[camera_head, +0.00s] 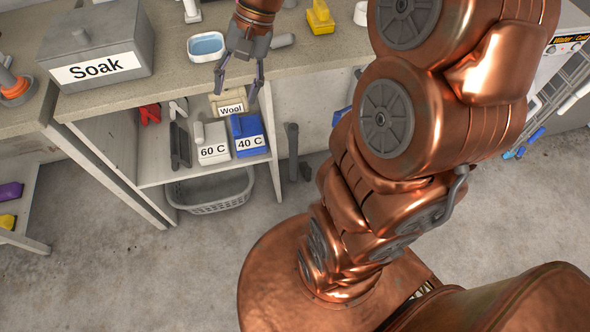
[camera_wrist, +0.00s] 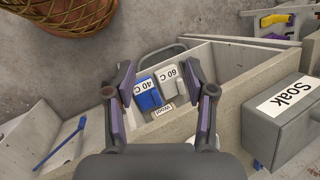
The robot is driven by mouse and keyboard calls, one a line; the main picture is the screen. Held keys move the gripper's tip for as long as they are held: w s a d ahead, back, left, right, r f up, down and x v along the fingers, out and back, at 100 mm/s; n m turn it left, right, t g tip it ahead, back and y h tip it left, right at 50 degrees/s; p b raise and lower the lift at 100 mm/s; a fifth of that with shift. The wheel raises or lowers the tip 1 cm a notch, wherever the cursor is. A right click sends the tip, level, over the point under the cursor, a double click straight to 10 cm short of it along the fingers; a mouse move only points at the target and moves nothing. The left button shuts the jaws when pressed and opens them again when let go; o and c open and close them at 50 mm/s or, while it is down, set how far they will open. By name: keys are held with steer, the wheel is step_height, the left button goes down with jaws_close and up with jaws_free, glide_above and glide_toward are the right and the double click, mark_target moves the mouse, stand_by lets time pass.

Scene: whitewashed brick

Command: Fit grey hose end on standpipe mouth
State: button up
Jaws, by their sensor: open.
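My gripper (camera_head: 239,78) is open and empty, pointing down at the counter's front edge, above the shelf unit. It also shows open in the wrist view (camera_wrist: 160,78), with boxes visible between and beyond its fingers. A dark grey upright pipe (camera_head: 292,146) stands on the floor against the wall, below and right of my gripper; it may be the standpipe, and its mouth is too small to make out. A short grey cylinder (camera_head: 283,41) lies on the counter just right of my gripper. I cannot tell whether it is the grey hose end.
A grey Soak box (camera_head: 97,50) and a blue-lined tray (camera_head: 206,46) are on the counter (camera_head: 150,85). A grey basket (camera_head: 210,194) sits below. Floor in front is clear.

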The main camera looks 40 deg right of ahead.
steer(key=s+f+n+h, duration=0.2)
steer(key=s+n, duration=0.1)
steer(key=s, duration=0.7)
steer(key=s+a+f+n+g+h, duration=0.1)
steer(key=s+f+n+h, duration=0.1)
steer(key=s, duration=0.8)
steer(key=shift+a+f+n+h, duration=0.15)
steer(key=shift+f+n+h, duration=0.35)
steer(key=shift+n, duration=0.7)
steer(key=shift+r, duration=0.2)
